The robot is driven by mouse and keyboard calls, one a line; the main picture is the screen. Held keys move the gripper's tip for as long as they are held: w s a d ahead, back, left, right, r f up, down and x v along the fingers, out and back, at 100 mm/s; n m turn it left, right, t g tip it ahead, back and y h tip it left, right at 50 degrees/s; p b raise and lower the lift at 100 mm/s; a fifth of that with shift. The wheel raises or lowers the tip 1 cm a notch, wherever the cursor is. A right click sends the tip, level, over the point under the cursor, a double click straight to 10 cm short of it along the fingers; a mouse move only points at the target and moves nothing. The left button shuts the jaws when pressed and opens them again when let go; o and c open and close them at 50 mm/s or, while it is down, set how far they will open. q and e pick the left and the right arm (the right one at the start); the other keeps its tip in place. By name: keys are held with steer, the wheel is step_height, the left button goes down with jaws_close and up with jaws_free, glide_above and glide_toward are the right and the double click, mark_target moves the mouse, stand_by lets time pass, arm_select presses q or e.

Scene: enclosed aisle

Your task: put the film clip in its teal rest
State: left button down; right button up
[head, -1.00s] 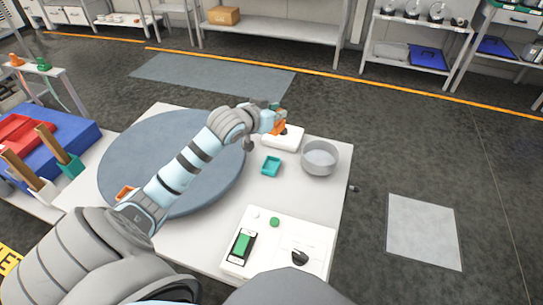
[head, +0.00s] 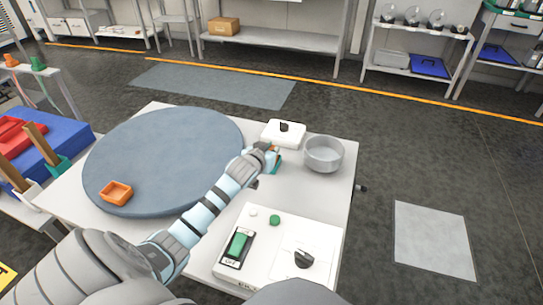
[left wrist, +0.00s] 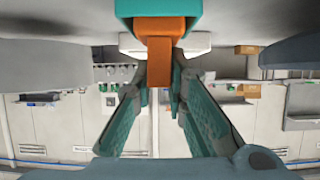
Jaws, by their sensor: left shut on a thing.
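The orange film clip (left wrist: 160,45) is held between the teal-padded fingers of my left gripper (left wrist: 165,95) in the left wrist view. In the head view the left gripper (head: 270,153) is at the teal rest (head: 277,167), and the clip is mostly hidden by the gripper. The rest is partly covered by the gripper; in the left wrist view it shows at the top edge (left wrist: 160,8), right at the clip's wide end. I cannot tell whether the clip is seated in the rest or just against it. My right gripper is not in view.
A grey bowl (head: 323,155) stands close right of the rest. A white box with a black knob (head: 284,134) is behind it. A white switch panel (head: 270,248) lies in front. A round blue-grey disc (head: 160,150) bears an orange tray (head: 116,192) at left.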

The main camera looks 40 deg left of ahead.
mark_target(272, 148)
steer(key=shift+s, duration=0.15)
arm_select(q)
steer(key=c, duration=1.6)
jaws_free()
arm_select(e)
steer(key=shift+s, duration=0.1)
arm_select(q)
steer(key=shift+s+r+p, duration=0.15)
steer(key=shift+r+p, duration=0.05)
steer(key=shift+p, duration=0.1)
steer(key=p+v, duration=0.1)
steer(key=v, duration=0.1)
steer(key=shift+s+d+r+p, duration=0.1)
steer(key=shift+s+r+p, duration=0.15)
steer(key=shift+p, duration=0.1)
steer(key=p+v, duration=0.3)
steer(key=v, duration=0.6)
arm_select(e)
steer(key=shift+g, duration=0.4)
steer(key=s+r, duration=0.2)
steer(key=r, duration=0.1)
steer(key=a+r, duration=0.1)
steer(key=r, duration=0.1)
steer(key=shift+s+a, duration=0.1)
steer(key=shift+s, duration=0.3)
arm_select(q)
steer(key=shift+f, duration=0.15)
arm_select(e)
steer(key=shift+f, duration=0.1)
